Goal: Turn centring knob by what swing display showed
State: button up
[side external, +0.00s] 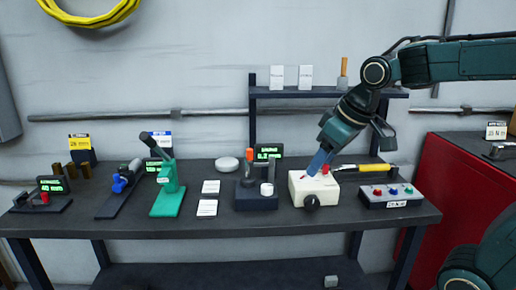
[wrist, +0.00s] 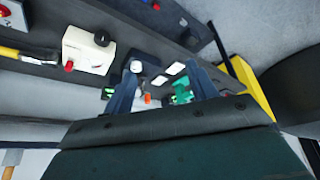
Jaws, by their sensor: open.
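A cream-white box (side external: 298,186) stands right of the bench's middle, with a black round knob (side external: 311,202) on its front and a red part on top. The box (wrist: 88,52) and its black knob (wrist: 102,38) also show at upper left in the wrist view. No label shows which knob is the centring one. A green-lit display (side external: 268,152) stands behind the dark fixture (side external: 256,198) left of the box; its digits are too small to read surely. My gripper (side external: 316,168) is open and empty, pointing down at the box's top; contact cannot be told.
A button panel (side external: 390,195) and a yellow-handled tool (side external: 364,168) lie right of the box. A green press (side external: 168,190), white cards (side external: 208,198) and other fixtures with displays stand to the left. A shelf (side external: 330,93) is behind. The front edge strip is mostly clear.

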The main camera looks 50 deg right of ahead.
jog(key=w+d+f, duration=0.2)
jog(key=w+d, duration=0.3)
jog(key=w, duration=0.5)
send_near(268, 186)
jog(key=v, duration=0.5)
jog(key=shift+w+d+r+n+g, duration=0.15)
jog(key=shift+w+d+n+g, duration=0.05)
jog(key=shift+d+n+g, duration=0.1)
jog(key=x, duration=1.4)
jog(key=shift+a+r, duration=0.1)
jog(key=shift+a, duration=0.2)
jog(key=c, duration=1)
